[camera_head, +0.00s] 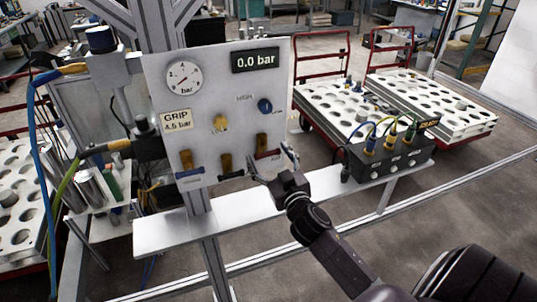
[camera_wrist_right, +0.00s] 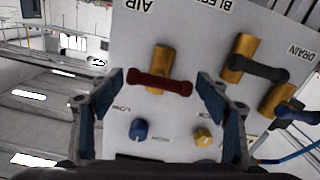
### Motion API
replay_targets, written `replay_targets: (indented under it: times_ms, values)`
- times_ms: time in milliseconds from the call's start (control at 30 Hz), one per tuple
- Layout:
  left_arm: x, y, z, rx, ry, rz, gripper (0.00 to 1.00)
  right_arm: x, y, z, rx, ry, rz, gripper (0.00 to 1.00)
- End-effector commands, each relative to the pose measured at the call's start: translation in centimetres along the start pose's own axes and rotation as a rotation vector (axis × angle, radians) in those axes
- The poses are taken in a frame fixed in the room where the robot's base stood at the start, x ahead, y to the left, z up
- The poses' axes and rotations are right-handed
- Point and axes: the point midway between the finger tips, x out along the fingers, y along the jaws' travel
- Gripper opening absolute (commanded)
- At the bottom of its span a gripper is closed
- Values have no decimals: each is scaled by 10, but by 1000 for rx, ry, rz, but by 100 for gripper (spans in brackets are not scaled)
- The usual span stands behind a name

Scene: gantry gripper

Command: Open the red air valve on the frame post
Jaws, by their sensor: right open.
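The red air valve (camera_head: 268,154) is at the lower right of the white panel, with a red bar handle on a brass body. In the wrist view its red handle (camera_wrist_right: 160,84) lies crosswise to the brass body (camera_wrist_right: 161,60), under the AIR label. My right gripper (camera_head: 273,168) is open at the valve. In the wrist view its two fingers stand on either side of the red handle, with a gap at each side. Whether the fingertips reach past the handle is unclear. My left gripper is not in view.
Beside it are the black-handled bleed valve (camera_wrist_right: 258,66) and the blue-handled drain valve (camera_head: 190,175). The panel has a pressure gauge (camera_head: 183,78), a display (camera_head: 255,60) reading 0.0 bar, a yellow knob (camera_head: 220,123) and a blue knob (camera_head: 265,105). A shelf (camera_head: 165,235) runs below.

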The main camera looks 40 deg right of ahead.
Motion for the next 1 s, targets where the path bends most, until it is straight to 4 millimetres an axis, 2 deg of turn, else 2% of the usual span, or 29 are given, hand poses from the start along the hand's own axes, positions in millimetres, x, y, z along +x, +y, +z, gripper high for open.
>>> replay_targets:
  times_ms: [167, 433, 767, 1000]
  values:
    - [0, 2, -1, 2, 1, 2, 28, 0, 0, 0, 0, 0, 0, 68]
    - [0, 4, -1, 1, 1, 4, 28, 0, 0, 0, 0, 0, 0, 38]
    - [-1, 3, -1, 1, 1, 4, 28, 0, 0, 0, -45, -1, 0, 37]
    - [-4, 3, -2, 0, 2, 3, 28, 0, 0, 0, -192, -1, 0, 37]
